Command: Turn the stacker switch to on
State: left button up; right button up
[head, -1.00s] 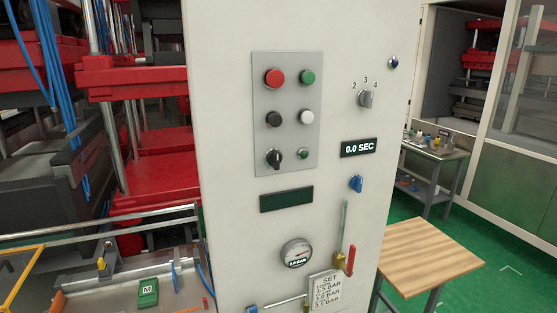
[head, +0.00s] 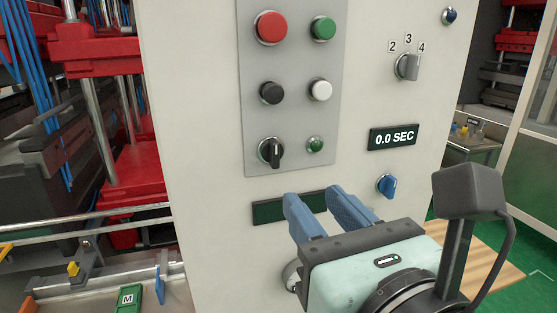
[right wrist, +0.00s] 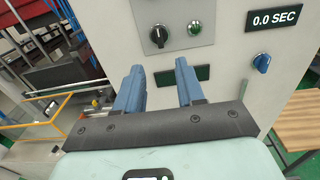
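A black rotary switch (head: 271,152) sits at the lower left of a grey button plate (head: 290,185) on the white cabinet. Its handle points near upright in the head view. It also shows in the right wrist view (right wrist: 158,36). No label naming it the stacker switch can be read. My right gripper (head: 313,194) is open and empty, its two blue fingers apart. Its fingertips are below the switch in the head view, in front of the dark display (head: 268,212). My left gripper is not in view.
The plate also carries a red button (head: 271,27), a green button (head: 323,28), a black button (head: 272,92), a white button (head: 320,90) and a small green lamp (head: 315,145). To the right are a 2-3-4 selector (head: 408,67), a timer display (head: 393,138) and a blue knob (head: 387,185).

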aim_at(276, 154)
jog(key=p+x, duration=0.1)
jog(key=x, duration=1.2)
jog(key=shift+a+p, duration=0.1)
jog(key=shift+p, duration=0.3)
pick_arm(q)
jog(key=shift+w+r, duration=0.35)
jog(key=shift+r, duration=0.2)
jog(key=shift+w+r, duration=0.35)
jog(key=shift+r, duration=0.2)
pick_arm(e)
grip_shut()
